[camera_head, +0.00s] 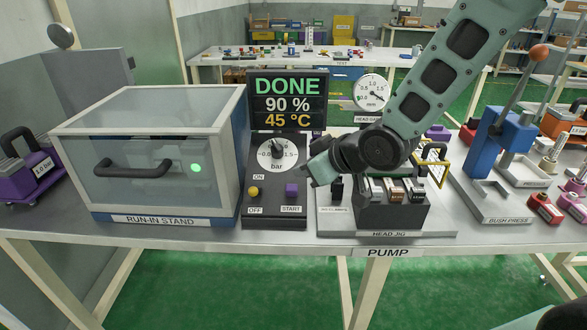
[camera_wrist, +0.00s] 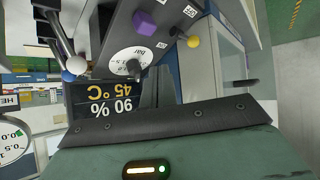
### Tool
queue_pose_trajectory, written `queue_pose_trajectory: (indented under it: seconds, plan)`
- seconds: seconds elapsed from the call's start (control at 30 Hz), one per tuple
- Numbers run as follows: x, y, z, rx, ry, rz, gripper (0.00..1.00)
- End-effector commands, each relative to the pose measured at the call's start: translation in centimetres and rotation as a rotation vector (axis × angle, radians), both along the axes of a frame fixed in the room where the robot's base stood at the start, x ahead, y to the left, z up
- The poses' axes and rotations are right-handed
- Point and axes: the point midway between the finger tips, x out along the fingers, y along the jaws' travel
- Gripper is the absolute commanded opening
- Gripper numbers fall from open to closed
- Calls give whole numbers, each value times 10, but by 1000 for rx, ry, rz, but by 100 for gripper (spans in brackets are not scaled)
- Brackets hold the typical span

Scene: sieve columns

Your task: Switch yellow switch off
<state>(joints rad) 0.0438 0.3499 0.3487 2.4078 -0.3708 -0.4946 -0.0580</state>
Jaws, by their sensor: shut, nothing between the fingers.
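The yellow switch (camera_head: 253,191) has a round yellow knob on the dark sloped control panel (camera_head: 275,215). The knob shows between the ON label above and the OFF label below; I cannot tell which way its lever is thrown. It also shows at the top of the wrist view (camera_wrist: 193,41), on a short stem. My gripper (camera_head: 322,168) is shut and empty, to the right of the panel and apart from the switch. In the wrist view its dark fingers (camera_wrist: 157,88) point toward the panel near the dial.
A purple START button (camera_head: 291,190) and a bar dial (camera_head: 277,153) share the panel, under a display (camera_head: 287,100) reading DONE, 90 %, 45 °C. The run-in stand (camera_head: 150,155) is left, its green light lit. The head jig (camera_head: 392,210) is right, below my arm.

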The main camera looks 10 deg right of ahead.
Motion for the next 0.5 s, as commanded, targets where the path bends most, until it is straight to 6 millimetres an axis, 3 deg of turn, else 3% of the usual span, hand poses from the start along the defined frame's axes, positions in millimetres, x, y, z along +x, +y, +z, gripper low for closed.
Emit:
queue_pose_trajectory:
  seconds: [0.2, 0.5]
  plan:
    - [-14, -8, 10, 1, -1, 0, 0]
    - [-16, -8, 10, 0, 0, 1, 0]
